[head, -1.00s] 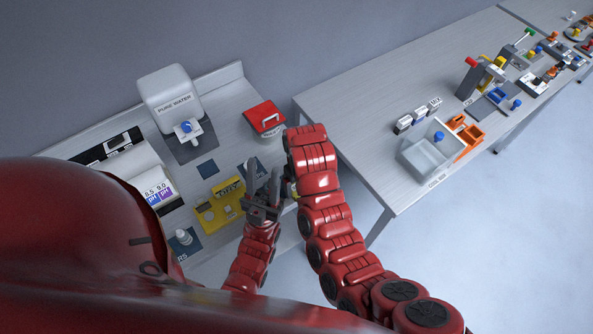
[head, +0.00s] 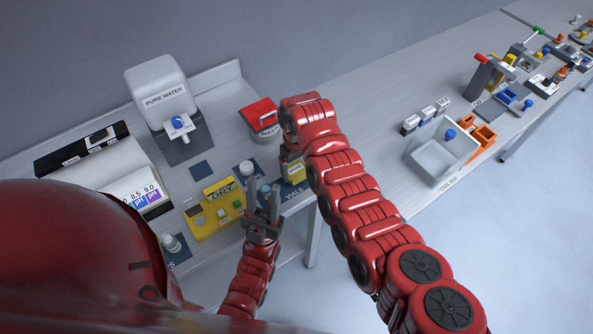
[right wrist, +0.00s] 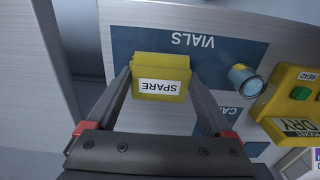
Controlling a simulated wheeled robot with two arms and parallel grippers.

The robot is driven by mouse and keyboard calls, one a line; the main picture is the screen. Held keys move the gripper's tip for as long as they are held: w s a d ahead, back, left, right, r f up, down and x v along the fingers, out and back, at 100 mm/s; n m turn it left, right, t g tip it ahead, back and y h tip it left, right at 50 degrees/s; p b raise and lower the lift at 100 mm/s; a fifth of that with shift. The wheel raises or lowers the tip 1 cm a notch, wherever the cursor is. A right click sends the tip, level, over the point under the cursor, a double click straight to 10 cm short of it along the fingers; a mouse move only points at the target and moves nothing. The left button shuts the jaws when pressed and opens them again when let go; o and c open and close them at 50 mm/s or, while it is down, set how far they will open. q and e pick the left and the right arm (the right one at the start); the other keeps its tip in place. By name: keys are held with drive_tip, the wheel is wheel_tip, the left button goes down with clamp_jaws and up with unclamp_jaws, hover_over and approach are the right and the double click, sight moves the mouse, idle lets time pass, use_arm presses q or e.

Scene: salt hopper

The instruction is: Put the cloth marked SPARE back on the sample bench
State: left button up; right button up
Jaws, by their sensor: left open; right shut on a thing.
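The yellow cloth (right wrist: 160,79), with a white label reading SPARE, sits between the fingers of my right gripper (right wrist: 160,70), which is shut on it. In the right wrist view it is over the edge of the dark blue VIALS mat (right wrist: 215,45); I cannot tell whether it touches. In the head view the cloth (head: 293,172) shows below my right wrist, near the front right corner of the left bench (head: 225,95). My left gripper (head: 263,198) is open and empty, in front of the bench's front edge.
A yellow device (head: 215,212) stands left of my left gripper, with small vials beside it. A red-lidded container (head: 262,118) and the pure water dispenser (head: 160,92) stand behind. A second table (head: 375,95) is at right, with a clear box (head: 436,162).

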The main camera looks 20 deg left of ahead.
sight(296, 170)
drive_tip(key=shift+f, duration=0.15)
drive_tip(key=shift+f, duration=0.15)
drive_tip(key=o, duration=1.1)
drive_tip(key=shift+c, duration=0.2)
drive_tip(key=shift+r, duration=0.2)
wheel_tip(296, 170, up, 5)
drive_tip(key=shift+w+a+f+b, duration=0.1)
drive_tip(key=shift+w+b, duration=0.05)
drive_tip(key=shift+b, duration=0.95)
wheel_tip(296, 170, up, 7)
